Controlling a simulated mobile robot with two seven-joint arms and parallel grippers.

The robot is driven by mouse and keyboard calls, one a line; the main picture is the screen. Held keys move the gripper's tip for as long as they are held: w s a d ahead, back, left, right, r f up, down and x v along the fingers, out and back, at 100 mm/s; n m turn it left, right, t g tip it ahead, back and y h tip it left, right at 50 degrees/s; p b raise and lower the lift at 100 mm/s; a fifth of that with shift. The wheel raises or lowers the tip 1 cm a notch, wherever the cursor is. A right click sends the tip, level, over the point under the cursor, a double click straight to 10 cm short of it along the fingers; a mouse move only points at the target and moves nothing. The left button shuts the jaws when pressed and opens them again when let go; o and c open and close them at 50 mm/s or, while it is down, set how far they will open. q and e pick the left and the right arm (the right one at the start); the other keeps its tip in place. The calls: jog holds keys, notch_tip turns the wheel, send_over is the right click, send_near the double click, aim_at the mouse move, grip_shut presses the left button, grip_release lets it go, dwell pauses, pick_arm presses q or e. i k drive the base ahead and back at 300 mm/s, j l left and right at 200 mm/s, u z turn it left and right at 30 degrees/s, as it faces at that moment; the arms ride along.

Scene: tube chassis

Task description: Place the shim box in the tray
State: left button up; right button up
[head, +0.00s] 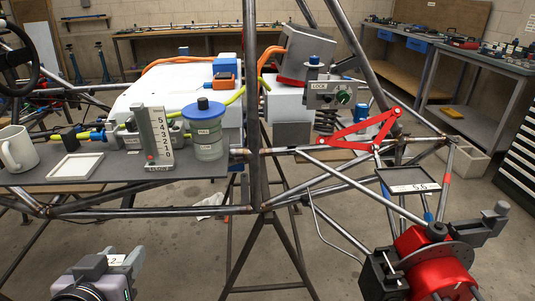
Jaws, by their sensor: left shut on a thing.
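My left gripper (114,269) is at the bottom left, below and in front of the grey shelf. A shallow white square tray (75,167) lies empty on the grey shelf, above and left of the gripper in the picture. My right gripper is not in view.
On the shelf are a white mug (17,149), a numbered upright gauge (157,139) and a blue-lidded jar (207,133). Chassis tubes (150,212) run below the shelf's front edge. A red brake hub (435,265) fills the lower right. The floor between is open around a trestle.

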aim_at(393, 179)
jog(key=l, duration=1.35)
